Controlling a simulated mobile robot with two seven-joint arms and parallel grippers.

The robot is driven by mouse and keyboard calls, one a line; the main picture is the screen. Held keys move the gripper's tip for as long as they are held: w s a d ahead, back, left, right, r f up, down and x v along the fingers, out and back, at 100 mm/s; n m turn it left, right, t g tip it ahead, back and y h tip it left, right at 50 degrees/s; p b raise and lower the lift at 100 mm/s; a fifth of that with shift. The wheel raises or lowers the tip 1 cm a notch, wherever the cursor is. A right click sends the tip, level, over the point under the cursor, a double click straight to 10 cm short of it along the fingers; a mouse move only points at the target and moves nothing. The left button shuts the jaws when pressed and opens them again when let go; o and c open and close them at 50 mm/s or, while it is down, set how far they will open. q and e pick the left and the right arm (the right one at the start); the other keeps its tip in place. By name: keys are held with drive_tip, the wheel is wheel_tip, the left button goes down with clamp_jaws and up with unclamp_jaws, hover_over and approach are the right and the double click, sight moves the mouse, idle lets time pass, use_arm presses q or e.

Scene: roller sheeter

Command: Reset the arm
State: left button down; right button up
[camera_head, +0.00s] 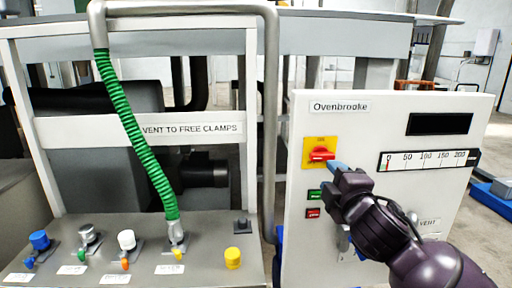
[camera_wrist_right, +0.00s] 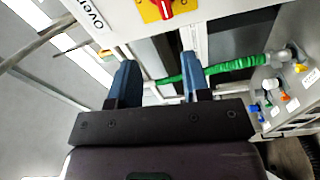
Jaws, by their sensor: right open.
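My right gripper (camera_head: 338,174) is in front of the white Ovenbrooke control panel (camera_head: 395,125), just below and right of the red rotary switch (camera_head: 322,154) on its yellow plate. In the right wrist view the two blue fingers of my right gripper (camera_wrist_right: 158,66) stand apart with nothing between them. The red switch (camera_wrist_right: 160,8) shows beyond the fingers at the top of that view. My right arm comes in from the lower right and hides part of the panel's lower half. My left gripper is not in either view.
Green (camera_head: 314,194) and red (camera_head: 313,213) buttons sit left of my right gripper. A gauge (camera_head: 428,160) and black display (camera_head: 440,124) are to the right. A green hose (camera_head: 135,135) runs down to the valve bench (camera_head: 205,245) at left. A grey pipe (camera_head: 271,100) stands beside the panel.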

drive_tip(key=s+d+f+m+g+y, duration=0.1)
drive_tip(key=s+d+f+m, duration=0.15)
drive_tip(key=f+m, duration=0.6)
drive_tip(key=s+d+f+m+g, duration=0.1)
drive_tip(key=s+f+m, duration=0.2)
drive_tip(key=f, duration=1.1)
drive_tip(key=s+d+f+m+g+h, duration=0.1)
drive_tip(key=s+d+f+m+g, duration=0.1)
drive_tip(key=s+f, duration=0.8)
drive_tip(key=s+d+f+m+g+h+b, duration=0.1)
drive_tip(key=s+d+f+m+g+h, duration=0.1)
drive_tip(key=s+f, duration=0.8)
drive_tip(key=shift+s+d+f+m+g, duration=0.3)
drive_tip(key=shift+d+f+m+g, duration=0.1)
drive_tip(key=shift+d+f+m, duration=0.3)
